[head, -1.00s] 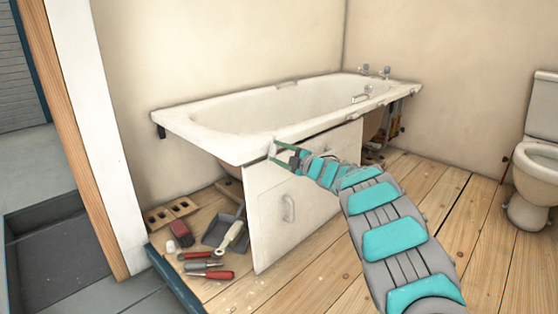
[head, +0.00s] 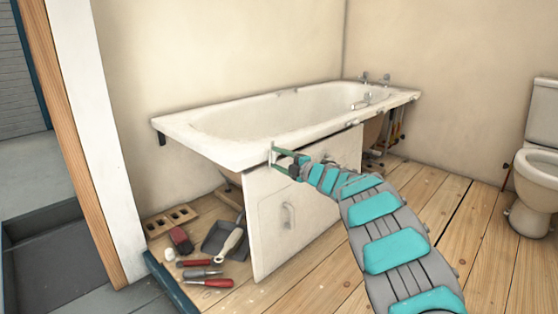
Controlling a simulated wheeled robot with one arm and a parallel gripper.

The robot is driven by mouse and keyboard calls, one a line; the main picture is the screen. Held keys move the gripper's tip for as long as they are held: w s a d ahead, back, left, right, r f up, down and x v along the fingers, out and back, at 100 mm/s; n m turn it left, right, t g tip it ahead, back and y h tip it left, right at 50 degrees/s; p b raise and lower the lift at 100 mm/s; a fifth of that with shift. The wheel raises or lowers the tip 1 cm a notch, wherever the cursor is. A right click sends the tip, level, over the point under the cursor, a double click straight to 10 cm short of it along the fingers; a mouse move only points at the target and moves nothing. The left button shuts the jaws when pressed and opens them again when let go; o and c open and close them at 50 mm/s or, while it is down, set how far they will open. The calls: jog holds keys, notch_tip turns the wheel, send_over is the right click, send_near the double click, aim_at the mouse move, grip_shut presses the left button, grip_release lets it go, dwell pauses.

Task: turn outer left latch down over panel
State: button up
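The white bath panel (head: 272,222) stands upright under the front rim of the bathtub (head: 236,147), with a handle (head: 288,214) on its face. My gripper (head: 275,155) is at the panel's upper left part, just below the tub rim. Its green fingers reach toward the rim's underside. The outer left latch cannot be made out clearly; it is very small or hidden by the fingers. Whether the fingers are apart or closed on it does not show clearly.
A toilet (head: 541,165) stands at the right. The wooden floor (head: 480,240) between is clear.

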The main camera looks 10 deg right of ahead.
jog(key=o, duration=0.4)
jog(key=v, duration=0.7)
jog(key=shift+s+d+p, duration=0.25)
jog(key=shift+s+p, duration=0.05)
jog(key=shift+p, duration=0.05)
